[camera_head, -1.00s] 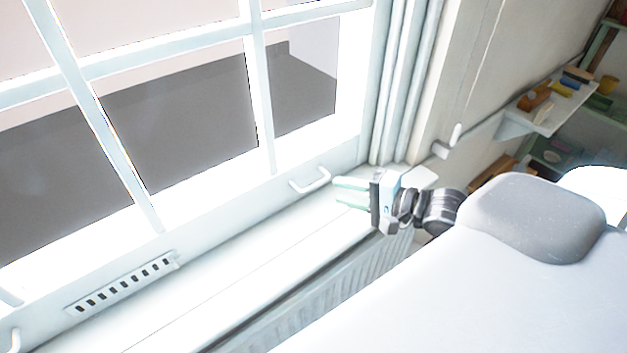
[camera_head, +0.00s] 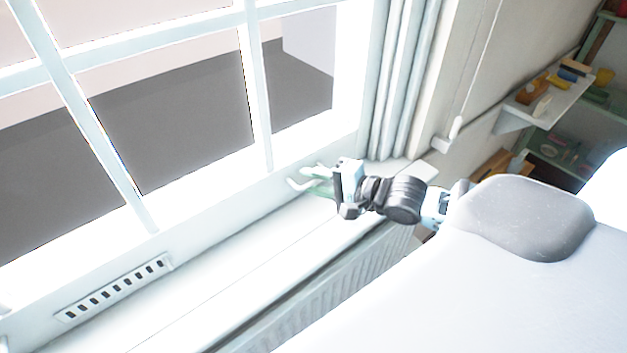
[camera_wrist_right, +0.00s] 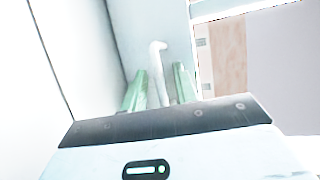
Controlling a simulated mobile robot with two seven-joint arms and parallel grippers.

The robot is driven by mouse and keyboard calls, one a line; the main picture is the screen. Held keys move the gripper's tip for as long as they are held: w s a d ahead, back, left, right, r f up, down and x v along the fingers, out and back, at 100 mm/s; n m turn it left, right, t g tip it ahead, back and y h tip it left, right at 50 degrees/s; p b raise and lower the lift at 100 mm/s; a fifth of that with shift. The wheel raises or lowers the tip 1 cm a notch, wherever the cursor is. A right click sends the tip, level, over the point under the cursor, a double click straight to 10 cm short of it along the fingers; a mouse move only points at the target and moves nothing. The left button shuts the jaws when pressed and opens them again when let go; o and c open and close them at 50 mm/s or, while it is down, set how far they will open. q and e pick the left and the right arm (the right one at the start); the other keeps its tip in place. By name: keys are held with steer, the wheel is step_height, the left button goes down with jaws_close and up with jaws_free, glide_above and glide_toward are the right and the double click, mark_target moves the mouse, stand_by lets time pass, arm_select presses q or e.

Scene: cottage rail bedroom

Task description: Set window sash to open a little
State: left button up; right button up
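The white window sash (camera_head: 150,220) fills the left of the head view, with its bottom rail just above the sill. A white lift handle (camera_head: 297,185) sticks out from the rail at the right. My right gripper (camera_head: 318,180) is at this handle, its green fingers overlapping it. In the right wrist view the handle (camera_wrist_right: 158,75) stands between the two fingers of the right gripper (camera_wrist_right: 158,92), which are apart with small gaps showing on both sides. Whether the sash is raised off the sill is hard to tell. My left gripper is not in view.
A slotted vent (camera_head: 115,287) is on the rail at the left. The white sill (camera_head: 210,270) is clear, with a radiator (camera_head: 330,295) below it. A cord pull (camera_head: 455,128) hangs right of the window, near a shelf (camera_head: 545,105) with small items.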

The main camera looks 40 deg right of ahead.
steer(key=shift+a, duration=0.1)
jaws_close()
steer(key=shift+w, duration=0.1)
stand_by(0.3)
